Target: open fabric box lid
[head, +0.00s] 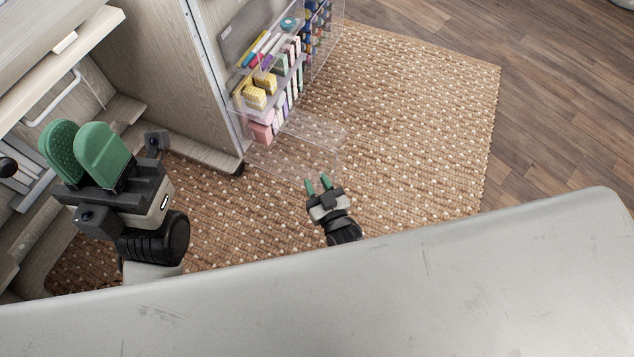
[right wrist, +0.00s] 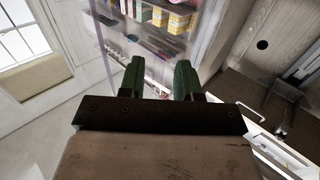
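Clear see-through boxes (head: 285,75) holding colourful items are mounted on the inner side of the cabinet door; I cannot tell for certain which is the fabric box. A clear panel (head: 318,130) juts out over the rug at the lowest box's near end; whether it is the lid is unclear. My right gripper (head: 318,183), with green fingertips, is just below this panel in the head view, open and empty. In the right wrist view its fingers (right wrist: 160,78) are apart, with clear shelving behind them. My left gripper (head: 85,152) is at the left, its pads apart and empty.
The wooden sewing cabinet (head: 150,60) stands at the upper left, with a white handle (head: 55,98) on it. A woven brown rug (head: 420,120) covers the floor, with wood floor (head: 560,80) beyond. Yellow packets (head: 258,92) and a pink block (head: 262,130) sit inside the boxes.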

